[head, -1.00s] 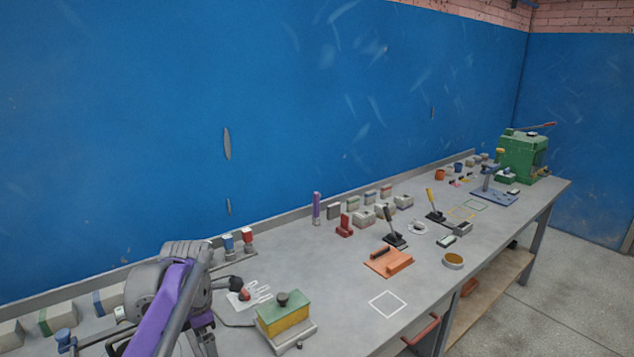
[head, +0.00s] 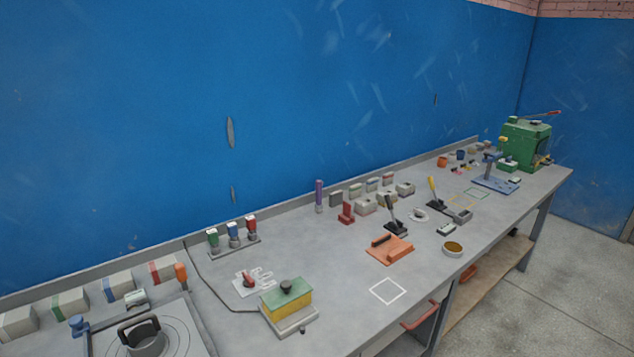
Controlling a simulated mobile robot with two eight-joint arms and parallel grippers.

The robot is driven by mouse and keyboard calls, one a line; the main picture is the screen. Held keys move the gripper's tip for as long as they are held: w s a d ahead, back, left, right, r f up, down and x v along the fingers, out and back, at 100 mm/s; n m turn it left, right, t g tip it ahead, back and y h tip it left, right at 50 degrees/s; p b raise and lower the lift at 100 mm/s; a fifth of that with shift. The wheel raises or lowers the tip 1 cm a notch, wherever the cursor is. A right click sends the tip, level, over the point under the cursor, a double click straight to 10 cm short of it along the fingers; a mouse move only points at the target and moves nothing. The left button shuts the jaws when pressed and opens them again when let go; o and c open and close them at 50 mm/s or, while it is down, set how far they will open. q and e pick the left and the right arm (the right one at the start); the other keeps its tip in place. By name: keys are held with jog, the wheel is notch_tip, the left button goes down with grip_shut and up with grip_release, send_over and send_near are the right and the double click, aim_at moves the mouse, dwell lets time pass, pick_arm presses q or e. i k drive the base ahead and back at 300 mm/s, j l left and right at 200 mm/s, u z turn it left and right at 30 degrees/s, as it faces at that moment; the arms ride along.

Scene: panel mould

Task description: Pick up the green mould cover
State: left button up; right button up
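Neither of my grippers shows in the head view now. Nothing touches the cover, and its top and front are in plain sight.
The long grey bench (head: 340,265) runs along a blue wall. A white square outline (head: 388,291) and an orange block with a handle (head: 389,249) lie right of the mould. A rack of coloured bottles (head: 234,236) stands behind it.

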aim_at(288, 291)
jog(key=i+l+u, duration=0.4)
jog(key=l+u, duration=0.2)
jog(key=i+l+u, duration=0.15)
jog(key=l+u, duration=0.15)
jog(key=i+l+u, duration=0.1)
jog(key=l+u, duration=0.2)
